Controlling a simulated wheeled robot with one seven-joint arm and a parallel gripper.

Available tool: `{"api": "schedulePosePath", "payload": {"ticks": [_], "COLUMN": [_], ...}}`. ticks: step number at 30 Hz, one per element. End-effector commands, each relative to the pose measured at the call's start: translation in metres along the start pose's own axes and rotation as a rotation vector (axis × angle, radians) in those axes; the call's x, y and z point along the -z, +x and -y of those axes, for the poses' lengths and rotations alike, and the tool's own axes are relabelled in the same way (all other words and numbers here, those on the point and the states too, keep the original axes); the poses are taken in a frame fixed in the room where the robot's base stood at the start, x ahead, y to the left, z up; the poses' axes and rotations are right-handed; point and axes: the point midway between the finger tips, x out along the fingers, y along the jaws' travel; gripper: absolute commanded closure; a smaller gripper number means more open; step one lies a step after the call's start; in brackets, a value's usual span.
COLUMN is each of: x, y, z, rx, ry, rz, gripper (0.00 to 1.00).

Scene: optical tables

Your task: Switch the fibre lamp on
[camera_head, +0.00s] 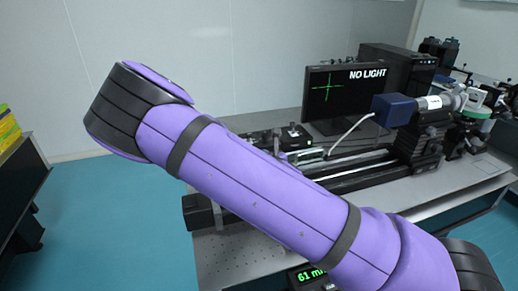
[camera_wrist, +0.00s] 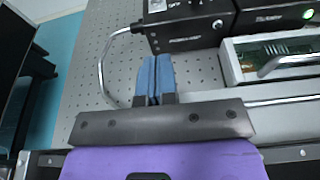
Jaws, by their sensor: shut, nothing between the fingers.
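A black box (camera_wrist: 186,34) with a curved metal gooseneck (camera_wrist: 101,68) is at the top of the wrist view; I take it for the fibre lamp. A panel with white lettering, partly reading "OFF", shows on its top at the picture edge. The switch itself is not clearly visible. My gripper (camera_wrist: 155,62), with blue fingers, is shut and empty. Its tips appear just short of the box's front face; whether they touch it I cannot tell. In the head view my purple arm hides the gripper. The monitor (camera_head: 345,98) there reads "NO LIGHT" beside a green cross.
A second black box with a green light (camera_wrist: 308,14) stands right of the lamp. A pale open-topped unit with a metal handle (camera_wrist: 285,64) is below it. The perforated table top (camera_wrist: 80,85) is bare at left. A blue-ended camera (camera_head: 394,110) stands at right.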

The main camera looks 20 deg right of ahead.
Motion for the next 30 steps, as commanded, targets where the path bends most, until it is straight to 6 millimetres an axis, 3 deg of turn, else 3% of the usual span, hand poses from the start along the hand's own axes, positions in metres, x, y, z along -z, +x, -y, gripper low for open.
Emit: {"api": "schedulePosePath", "payload": {"ticks": [16,24,30], "x": [-0.003,-0.025,-0.028], "y": [0.096,0.116,0.119], "z": [0.000,0.000,0.000], "rx": [0.000,-0.001,0.001], "ry": [0.001,0.002,0.000], "rz": [0.002,0.000,-0.002], "gripper": [1.00,1.00,1.00]}}
